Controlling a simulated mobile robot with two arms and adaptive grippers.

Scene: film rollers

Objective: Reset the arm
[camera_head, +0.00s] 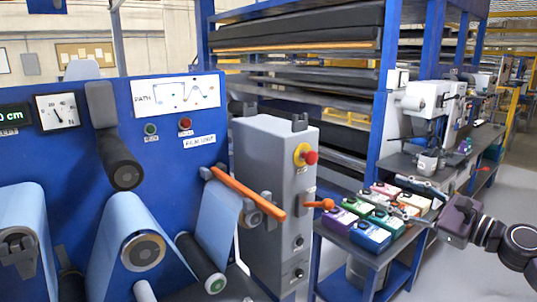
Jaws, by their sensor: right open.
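My right arm comes in from the right edge. Its gripper (420,216) points left, at the right end of a small table (372,252) with several coloured boxes on it. The jaws are open, and no box is visibly held. The fingertips overlap the boxes in the picture, so I cannot tell whether they touch. A dark jaw-like part (18,254) shows at the left edge in front of a blue film roll (30,212); I cannot tell for sure that it is my left gripper.
The blue film machine (185,105) with rollers fills the left. A grey control box (270,175) with a red button (310,157) and an orange-knobbed lever (327,204) stands left of the table. Shelves stand behind. Grey floor (460,275) is clear at lower right.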

